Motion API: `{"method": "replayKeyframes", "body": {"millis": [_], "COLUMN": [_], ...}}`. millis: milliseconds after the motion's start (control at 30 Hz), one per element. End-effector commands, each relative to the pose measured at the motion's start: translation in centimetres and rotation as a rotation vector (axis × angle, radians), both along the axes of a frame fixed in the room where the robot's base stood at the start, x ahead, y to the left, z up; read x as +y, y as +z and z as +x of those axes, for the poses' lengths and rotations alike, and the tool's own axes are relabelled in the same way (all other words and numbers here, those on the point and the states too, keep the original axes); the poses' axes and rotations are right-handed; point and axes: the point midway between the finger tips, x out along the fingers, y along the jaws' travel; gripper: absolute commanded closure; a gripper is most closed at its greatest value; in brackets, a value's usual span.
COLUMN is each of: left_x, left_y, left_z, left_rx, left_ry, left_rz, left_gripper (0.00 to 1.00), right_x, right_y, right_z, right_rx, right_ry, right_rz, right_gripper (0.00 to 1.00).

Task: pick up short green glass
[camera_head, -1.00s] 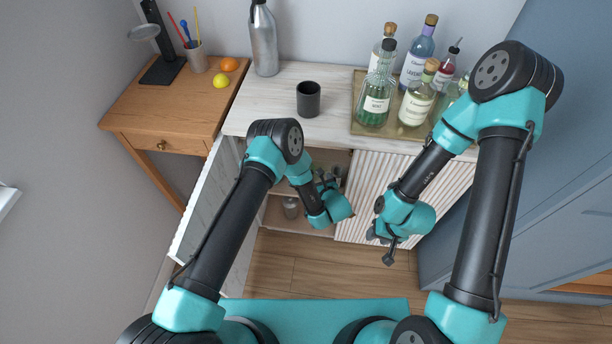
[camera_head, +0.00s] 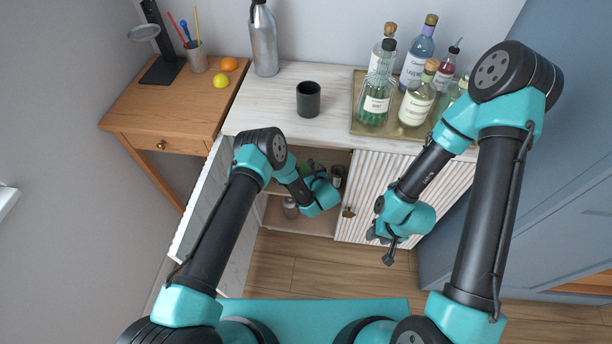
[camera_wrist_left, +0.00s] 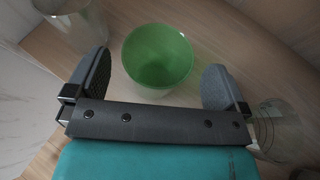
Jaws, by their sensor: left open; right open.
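The short green glass (camera_wrist_left: 157,58) is seen from above in the left wrist view, upright on a wooden shelf. It lies between the two spread fingers of my left gripper (camera_wrist_left: 154,80), with a gap on each side. The fingers are open and hold nothing. In the head view my left wrist reaches into the open cabinet, and its fingers are mostly hidden. My right gripper (camera_head: 388,254) hangs empty in front of the closed ribbed door; its jaws are open.
A clear glass (camera_wrist_left: 75,22) stands left of the green one, and another clear glass (camera_wrist_left: 275,128) is at the right. The ribbed door (camera_head: 362,215) bounds the cabinet opening on the right, the open door (camera_head: 205,205) on the left. Bottles stand on a tray (camera_head: 358,128) above.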

Motion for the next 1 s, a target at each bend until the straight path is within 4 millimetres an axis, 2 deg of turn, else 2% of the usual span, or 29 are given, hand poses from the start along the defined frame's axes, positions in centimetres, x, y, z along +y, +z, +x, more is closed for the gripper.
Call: {"method": "replayKeyframes", "body": {"millis": [67,267,767,1000], "left_x": [0.8,1.3,1.4,1.4], "left_y": [-0.5,-1.3,-1.3,-1.3], "left_z": [1.0,2.6,2.7,2.7], "left_rx": [-0.001,0.0,0.0,0.0], "left_ry": [0.004,0.001,0.0,0.0], "left_rz": [0.0,0.0,0.0,0.0], "left_gripper": [0.0,0.0,0.0,0.23], "right_x": [0.0,0.0,0.0,0.0], "right_y": [0.0,0.0,0.0,0.0], "right_z": [0.0,0.0,0.0,0.0], "right_rx": [0.0,0.0,0.0,0.0], "right_ry": [0.0,0.0,0.0,0.0], "right_rz": [0.0,0.0,0.0,0.0], "right_gripper": [0.57,0.57,0.57,0.57]}}
